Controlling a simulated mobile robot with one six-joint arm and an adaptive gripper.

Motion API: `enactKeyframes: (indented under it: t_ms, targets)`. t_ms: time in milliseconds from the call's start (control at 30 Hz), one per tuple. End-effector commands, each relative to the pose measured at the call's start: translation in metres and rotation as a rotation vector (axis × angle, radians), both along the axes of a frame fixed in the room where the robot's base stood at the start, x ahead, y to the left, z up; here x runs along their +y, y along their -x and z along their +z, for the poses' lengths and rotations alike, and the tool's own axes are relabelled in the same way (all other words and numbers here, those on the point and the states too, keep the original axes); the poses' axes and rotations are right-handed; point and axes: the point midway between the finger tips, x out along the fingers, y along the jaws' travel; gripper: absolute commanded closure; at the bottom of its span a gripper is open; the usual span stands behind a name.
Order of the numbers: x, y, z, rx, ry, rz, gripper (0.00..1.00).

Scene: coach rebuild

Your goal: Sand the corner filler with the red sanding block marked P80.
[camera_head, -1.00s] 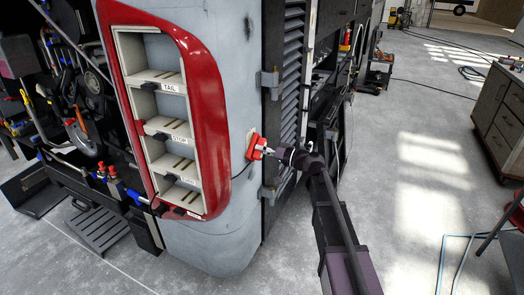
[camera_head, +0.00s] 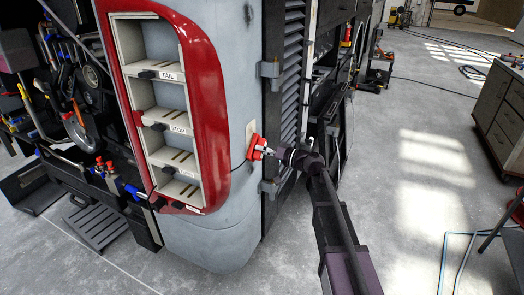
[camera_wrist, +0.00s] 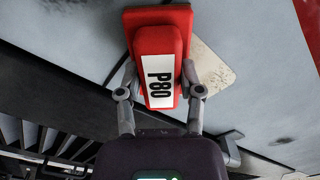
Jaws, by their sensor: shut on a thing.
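The red sanding block (camera_wrist: 160,20) carries a white label reading P80 in the wrist view. In the head view the red block (camera_head: 256,146) is at the grey coach corner. My gripper (camera_wrist: 160,82) is shut on the block, one finger on each side of its raised grip. The gripper also shows in the head view (camera_head: 266,151). The corner filler (camera_wrist: 211,66) is a pale beige patch on the grey panel, partly hidden behind the block. Its upper edge (camera_head: 250,128) shows above the block in the head view. The block looks against the panel, but contact is not certain.
A red-framed light housing (camera_head: 216,110) with shelves labelled TAIL and STOP stands just left of the block. A grey cabinet (camera_head: 500,115) stands far right, with open floor between.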

Motion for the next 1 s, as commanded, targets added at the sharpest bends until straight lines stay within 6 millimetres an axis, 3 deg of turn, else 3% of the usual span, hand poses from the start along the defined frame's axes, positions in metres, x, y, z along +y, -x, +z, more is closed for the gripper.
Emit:
enactKeyframes:
  t_ms: [133,1000]
  targets:
    - [0.0006,-0.0001,-0.0059,0.001,0.003,0.002,0.90]
    - [-0.0015,0.0025,0.0017,0.001,-0.001,-0.001,0.90]
